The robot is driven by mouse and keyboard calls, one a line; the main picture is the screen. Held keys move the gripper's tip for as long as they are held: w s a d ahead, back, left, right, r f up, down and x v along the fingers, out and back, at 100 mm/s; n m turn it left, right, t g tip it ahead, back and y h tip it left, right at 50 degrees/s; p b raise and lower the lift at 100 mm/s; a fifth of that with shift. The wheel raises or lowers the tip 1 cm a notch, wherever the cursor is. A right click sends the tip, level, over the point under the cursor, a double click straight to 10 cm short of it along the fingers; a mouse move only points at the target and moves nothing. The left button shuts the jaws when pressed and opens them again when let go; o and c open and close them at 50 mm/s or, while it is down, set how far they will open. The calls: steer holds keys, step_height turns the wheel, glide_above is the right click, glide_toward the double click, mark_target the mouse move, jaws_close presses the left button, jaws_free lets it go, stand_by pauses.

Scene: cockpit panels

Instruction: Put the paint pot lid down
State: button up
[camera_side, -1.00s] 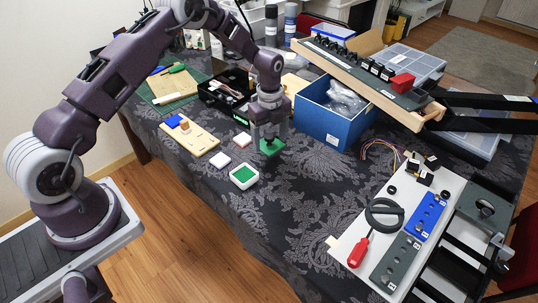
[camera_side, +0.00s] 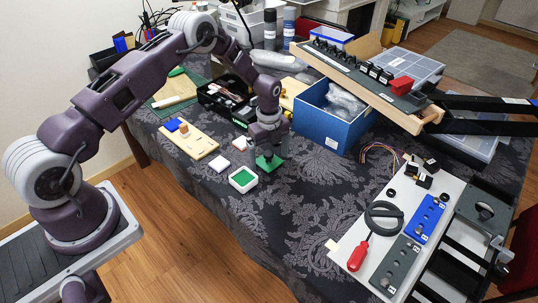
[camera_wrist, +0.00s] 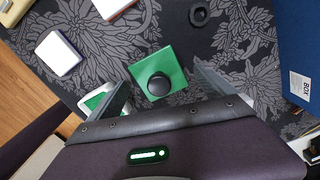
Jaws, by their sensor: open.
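The paint pot lid is a green square plate (camera_side: 270,164) with a round black knob, on the dark patterned tablecloth. It also shows in the wrist view (camera_wrist: 172,59). My gripper (camera_side: 268,157) is just above it, pointing down. In the wrist view my gripper (camera_wrist: 164,84) is open, its fingers on either side of the knob with gaps between. The white square paint pot (camera_side: 243,180) with green inside stands left of the lid, uncovered. In the wrist view one finger partly hides the pot (camera_wrist: 93,101).
White square pieces (camera_side: 219,162) lie left of my gripper, near a wooden board (camera_side: 195,146). A blue box (camera_side: 325,127) stands to the right. Tablecloth between is clear.

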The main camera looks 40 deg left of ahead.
step_height(320, 180, up, 12)
step_height(320, 180, up, 11)
steer(key=n+t, duration=0.1)
steer(key=n, duration=0.3)
glide_above(269, 153)
steer(key=s+d, duration=0.2)
steer(key=s, duration=0.2)
steer(key=s+d+r+n+t, duration=0.25)
steer(key=s+r+n, duration=0.25)
steer(key=s+r, duration=0.5)
steer(key=s+d+r+n+t, duration=0.1)
steer(key=s+n, duration=0.5)
steer(key=s, duration=0.4)
steer(key=s+d+r+n+t, duration=0.1)
steer(key=s+d+r+n, duration=0.1)
steer(key=s+n, duration=0.4)
steer(key=s, duration=0.4)
steer(key=shift+s+r, duration=0.25)
steer(key=shift+r, duration=0.05)
